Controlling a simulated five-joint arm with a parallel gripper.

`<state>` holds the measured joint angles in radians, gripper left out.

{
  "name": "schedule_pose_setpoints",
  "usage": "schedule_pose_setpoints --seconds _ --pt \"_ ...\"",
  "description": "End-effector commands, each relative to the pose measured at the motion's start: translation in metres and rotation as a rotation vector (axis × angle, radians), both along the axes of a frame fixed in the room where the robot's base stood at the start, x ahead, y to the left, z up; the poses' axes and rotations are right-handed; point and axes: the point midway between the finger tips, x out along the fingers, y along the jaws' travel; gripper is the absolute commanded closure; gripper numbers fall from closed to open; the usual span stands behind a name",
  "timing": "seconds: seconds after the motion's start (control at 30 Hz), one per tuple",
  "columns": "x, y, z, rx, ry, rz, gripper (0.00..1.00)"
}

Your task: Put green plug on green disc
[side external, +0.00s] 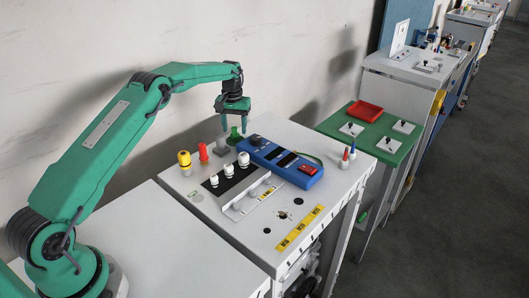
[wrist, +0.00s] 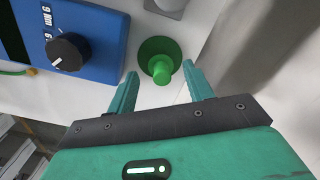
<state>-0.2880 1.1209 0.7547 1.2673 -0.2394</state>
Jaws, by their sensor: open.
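The green plug (side external: 235,132) stands upright on the white cabinet top near the wall. In the wrist view the green plug (wrist: 161,70) rises from a wider, darker green disc (wrist: 157,49); I cannot tell whether this disc is separate or the plug's own base. My gripper (side external: 233,124) points down over the plug, with its fingers around the plug's top. In the wrist view my gripper (wrist: 159,69) is open, one finger on each side of the plug, with gaps visible. No other green disc shows clearly.
A blue meter (side external: 281,163) with a black dial (wrist: 68,52) lies close beside the plug. A grey block (side external: 222,147), a red plug (side external: 203,152) and a yellow plug (side external: 184,162) stand to the left. White knobs (side external: 243,160) stand in front.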

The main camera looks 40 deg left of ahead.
Motion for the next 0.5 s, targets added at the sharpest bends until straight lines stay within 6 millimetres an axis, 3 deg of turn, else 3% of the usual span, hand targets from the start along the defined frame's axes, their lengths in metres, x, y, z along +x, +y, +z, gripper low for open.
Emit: schedule_pose_setpoints --seconds 0.5 --pt "0.001 0.0 0.082 0.001 -0.004 0.0 0.49"
